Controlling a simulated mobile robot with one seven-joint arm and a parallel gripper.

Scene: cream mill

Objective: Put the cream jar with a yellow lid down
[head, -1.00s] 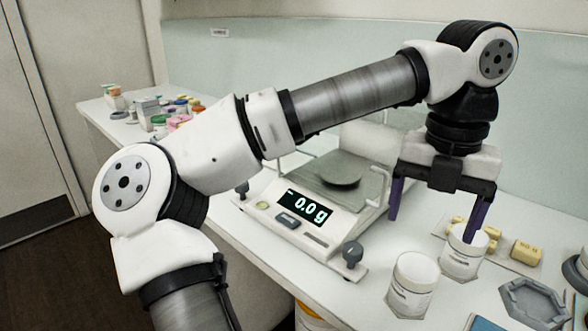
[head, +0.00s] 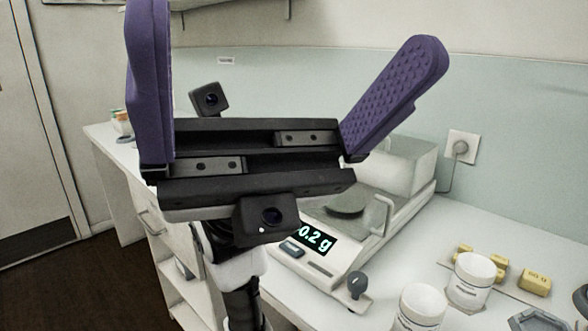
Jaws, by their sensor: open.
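My gripper (head: 290,30) is raised close to the camera with its purple fingers pointing up and spread wide. It is open, with nothing between the fingers. The top of the left finger is cut off by the picture's edge. No cream jar with a yellow lid can be made out in the head view. Two white labelled jars stand at the lower right, one behind (head: 470,288) and one in front (head: 421,312). Neither shows a yellow lid. My gripper and arm hide much of the bench on the left.
A balance (head: 325,262) stands behind my gripper, its display partly covered and showing 0.2 g. Yellow weights (head: 535,281) lie near the jars at the right. A wall socket (head: 461,147) has a plug in it. Bare bench (head: 410,265) lies between balance and jars.

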